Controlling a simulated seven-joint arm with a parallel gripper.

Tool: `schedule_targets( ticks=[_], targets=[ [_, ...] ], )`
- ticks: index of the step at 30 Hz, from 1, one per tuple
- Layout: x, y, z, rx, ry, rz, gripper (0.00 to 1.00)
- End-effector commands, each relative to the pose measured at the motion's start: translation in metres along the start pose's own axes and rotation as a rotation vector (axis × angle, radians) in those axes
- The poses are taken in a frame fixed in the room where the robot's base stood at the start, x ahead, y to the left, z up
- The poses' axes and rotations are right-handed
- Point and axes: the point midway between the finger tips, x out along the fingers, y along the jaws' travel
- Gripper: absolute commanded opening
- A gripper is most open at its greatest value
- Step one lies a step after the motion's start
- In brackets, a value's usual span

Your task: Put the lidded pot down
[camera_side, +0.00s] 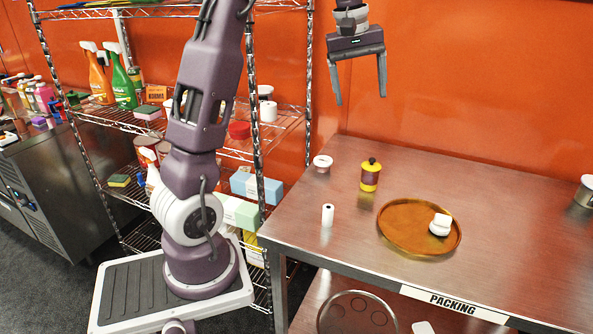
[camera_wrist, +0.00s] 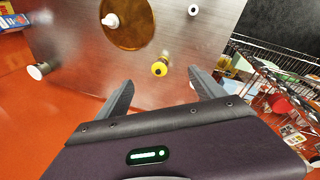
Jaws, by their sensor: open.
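A small yellow lidded pot (camera_side: 370,176) with a dark band and a dark knob stands upright on the steel table (camera_side: 480,190), behind the round brass tray. It also shows in the wrist view (camera_wrist: 159,68), between and beyond my fingers. My gripper (camera_side: 361,98) is open and empty, high above the table and apart from the pot. In the wrist view my gripper (camera_wrist: 160,79) has its two fingers spread wide.
The brass tray (camera_side: 405,235) holds a white rounded piece (camera_side: 440,225) at its right. A white roll (camera_side: 327,215) and a small white cup (camera_side: 322,163) stand left of the pot. A metal can (camera_side: 586,192) is at the right edge. A wire shelf (camera_side: 255,150) stands left.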

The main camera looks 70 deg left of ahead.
Motion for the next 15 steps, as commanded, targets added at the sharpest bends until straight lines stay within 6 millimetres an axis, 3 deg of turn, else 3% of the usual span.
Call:
schedule_targets(
  ticks=[1,3,6,7,10,12,15],
  targets=[
    [-0.024,0.0,0.051,0.142,0.007,0.043,0.78],
    [-0.043,-0.014,0.12,0.363,0.029,0.087,0.78],
    [-0.051,-0.055,0.207,0.686,0.083,0.131,0.78],
    [-0.049,-0.069,0.227,0.773,0.101,0.14,0.78],
    [-0.035,-0.113,0.273,1.012,0.167,0.155,0.78],
    [-0.024,-0.134,0.29,1.12,0.201,0.158,0.78],
    [-0.015,-0.149,0.3,1.196,0.228,0.158,0.78]
  ],
)
